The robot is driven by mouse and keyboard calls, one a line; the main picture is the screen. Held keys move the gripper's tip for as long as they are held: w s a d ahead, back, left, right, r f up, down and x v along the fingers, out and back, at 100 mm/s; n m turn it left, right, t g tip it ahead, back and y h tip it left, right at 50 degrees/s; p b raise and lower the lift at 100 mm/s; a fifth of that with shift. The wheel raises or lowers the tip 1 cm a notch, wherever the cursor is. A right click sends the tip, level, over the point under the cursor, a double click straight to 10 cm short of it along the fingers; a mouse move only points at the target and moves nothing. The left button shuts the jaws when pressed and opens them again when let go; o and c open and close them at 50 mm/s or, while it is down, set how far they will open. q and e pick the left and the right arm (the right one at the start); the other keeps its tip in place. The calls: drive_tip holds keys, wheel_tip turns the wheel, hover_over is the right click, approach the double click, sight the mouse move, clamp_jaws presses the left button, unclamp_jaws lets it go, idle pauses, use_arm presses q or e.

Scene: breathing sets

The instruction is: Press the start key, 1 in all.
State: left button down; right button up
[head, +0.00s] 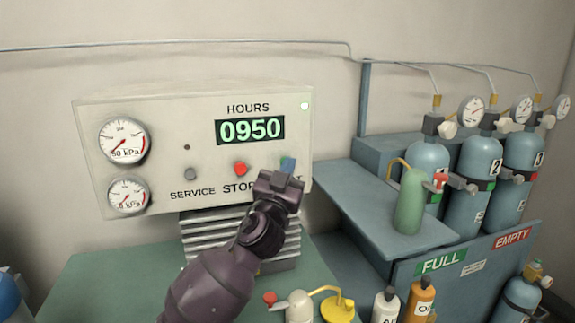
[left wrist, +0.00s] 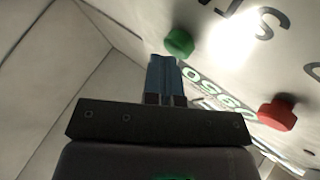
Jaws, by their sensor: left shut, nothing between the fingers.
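The start key is the green round key (left wrist: 179,43) in the left wrist view. In the head view my left gripper covers it and most of its label. My left gripper (head: 287,164) is shut and empty, its blue fingertips in front of the panel (head: 200,110) at the start key's place. In the left wrist view the fingertips (left wrist: 163,60) are just beside and below the green key. I cannot tell whether they touch it. The red stop key (head: 240,168) and grey service key (head: 190,174) are to the left. My right gripper is not in view.
Two gauges (head: 125,141) are at the panel's left. A green bottle (head: 409,200) stands on a shelf to the right, before several blue cylinders (head: 480,175). Small bottles stand in front.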

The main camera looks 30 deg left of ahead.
use_arm(q)
drive_tip(key=shift+w+a, duration=0.1)
drive_tip(key=shift+a, duration=0.1)
idle(0.4)
drive_tip(key=shift+d, duration=0.15)
drive_tip(key=shift+s+d+f, duration=0.1)
drive_tip(key=shift+s+d, duration=0.5)
drive_tip(key=shift+s, duration=0.05)
drive_tip(key=s+d, duration=0.1)
drive_tip(key=d, duration=0.1)
drive_tip(key=s+d, duration=0.1)
drive_tip(key=s, duration=0.1)
drive_tip(key=shift+s+d+p, duration=0.15)
drive_tip(key=shift+d+p, duration=0.15)
drive_tip(key=shift+d, duration=0.05)
idle(1.0)
